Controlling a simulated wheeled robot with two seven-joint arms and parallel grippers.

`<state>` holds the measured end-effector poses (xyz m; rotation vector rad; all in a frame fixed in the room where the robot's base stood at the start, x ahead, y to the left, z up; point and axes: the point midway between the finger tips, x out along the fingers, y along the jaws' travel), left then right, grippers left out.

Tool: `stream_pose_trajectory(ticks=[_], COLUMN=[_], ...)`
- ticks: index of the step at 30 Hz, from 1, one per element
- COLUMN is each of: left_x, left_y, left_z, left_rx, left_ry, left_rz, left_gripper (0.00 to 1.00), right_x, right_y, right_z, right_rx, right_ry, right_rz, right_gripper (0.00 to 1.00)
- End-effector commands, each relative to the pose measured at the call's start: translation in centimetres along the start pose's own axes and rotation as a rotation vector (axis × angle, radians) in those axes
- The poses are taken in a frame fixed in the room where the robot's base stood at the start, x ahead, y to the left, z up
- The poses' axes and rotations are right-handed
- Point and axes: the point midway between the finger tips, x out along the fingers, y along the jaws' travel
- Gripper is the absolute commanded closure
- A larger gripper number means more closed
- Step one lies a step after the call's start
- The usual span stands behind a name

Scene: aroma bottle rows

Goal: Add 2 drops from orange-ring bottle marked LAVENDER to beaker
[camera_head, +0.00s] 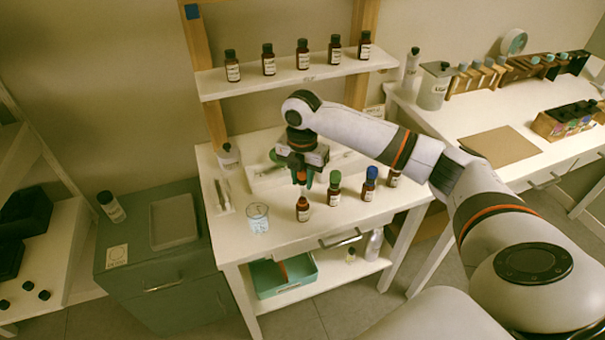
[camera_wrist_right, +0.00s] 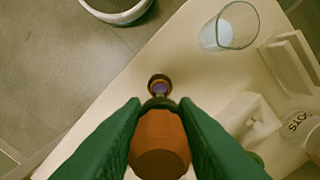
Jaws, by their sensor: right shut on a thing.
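My right gripper (camera_head: 302,177) is over the front of the white table, its green fingers pointing down above a brown bottle (camera_head: 303,211) with a pale label too small to read. In the right wrist view the fingers (camera_wrist_right: 160,135) are shut on an orange bulb-like top (camera_wrist_right: 160,150). Beyond it is a small dark round part with a purple middle (camera_wrist_right: 158,85); whether the top is seated on the bottle I cannot tell. A clear glass beaker (camera_head: 257,222) stands left of the bottle, apart from it, and shows in the wrist view (camera_wrist_right: 228,28). My left gripper is out of view.
A green-capped bottle (camera_head: 334,190) and a blue-capped bottle (camera_head: 370,185) stand close to the right, with another brown bottle (camera_head: 393,177) beyond. A white organizer (camera_head: 262,180) lies behind. Several brown bottles line the shelf (camera_head: 290,85). The table's left front is clear around the beaker.

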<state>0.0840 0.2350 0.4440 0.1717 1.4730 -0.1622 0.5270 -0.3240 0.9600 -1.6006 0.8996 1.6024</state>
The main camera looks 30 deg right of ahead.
Motion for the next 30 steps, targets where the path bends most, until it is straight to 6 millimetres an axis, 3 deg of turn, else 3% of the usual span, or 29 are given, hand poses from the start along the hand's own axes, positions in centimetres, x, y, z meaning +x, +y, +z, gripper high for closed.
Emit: stream_pose_trajectory(ticks=[30], left_x=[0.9], left_y=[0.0], left_z=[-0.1], left_rx=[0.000], left_ry=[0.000], left_rz=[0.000], left_gripper=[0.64], right_x=[4.2], right_y=[0.0], right_z=[0.0], right_rx=[-0.001], right_ry=[0.000], right_rz=[0.001], right_gripper=[0.94])
